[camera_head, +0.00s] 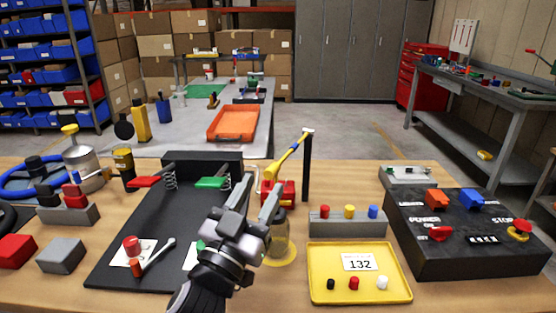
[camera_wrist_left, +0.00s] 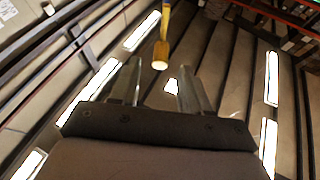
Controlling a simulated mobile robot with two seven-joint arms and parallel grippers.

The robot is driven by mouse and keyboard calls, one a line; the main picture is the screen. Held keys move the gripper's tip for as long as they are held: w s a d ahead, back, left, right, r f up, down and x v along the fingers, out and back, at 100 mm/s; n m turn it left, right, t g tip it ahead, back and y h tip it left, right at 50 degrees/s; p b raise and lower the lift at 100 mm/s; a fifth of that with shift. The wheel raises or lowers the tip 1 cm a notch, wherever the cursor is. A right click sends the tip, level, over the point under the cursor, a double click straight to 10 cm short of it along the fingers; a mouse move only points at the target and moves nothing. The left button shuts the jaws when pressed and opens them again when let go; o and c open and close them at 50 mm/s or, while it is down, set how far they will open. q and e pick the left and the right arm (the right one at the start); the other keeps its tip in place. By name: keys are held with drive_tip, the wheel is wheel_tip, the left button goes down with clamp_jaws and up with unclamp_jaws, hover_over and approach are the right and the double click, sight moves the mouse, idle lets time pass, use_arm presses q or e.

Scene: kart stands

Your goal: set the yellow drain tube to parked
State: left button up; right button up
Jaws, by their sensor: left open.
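The yellow drain tube (camera_head: 286,157) slants from the top of a dark upright post (camera_head: 307,165) down to the left. Its lower end is above a red block (camera_head: 288,192). My left gripper (camera_head: 262,186) points upward, its fingers open and empty, just below and in front of the tube's lower end. In the left wrist view the tube (camera_wrist_left: 164,38) shows end-on beyond the open fingers (camera_wrist_left: 160,82), centred between them and apart from them. A glass jar (camera_head: 279,238) stands partly hidden behind the gripper on a yellow disc. My right gripper is not in view.
A black panel (camera_head: 150,220) with red and green levers lies left of the gripper. A yellow tray (camera_head: 318,272), a grey peg block (camera_head: 345,228) and a black control box (camera_head: 470,250) stand to the right. Bare tabletop lies behind the peg block.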

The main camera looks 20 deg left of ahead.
sight(268, 176)
use_arm(q)
drive_tip(key=shift+p+x, duration=0.65)
drive_tip(key=shift+x, duration=2.4)
clamp_jaws()
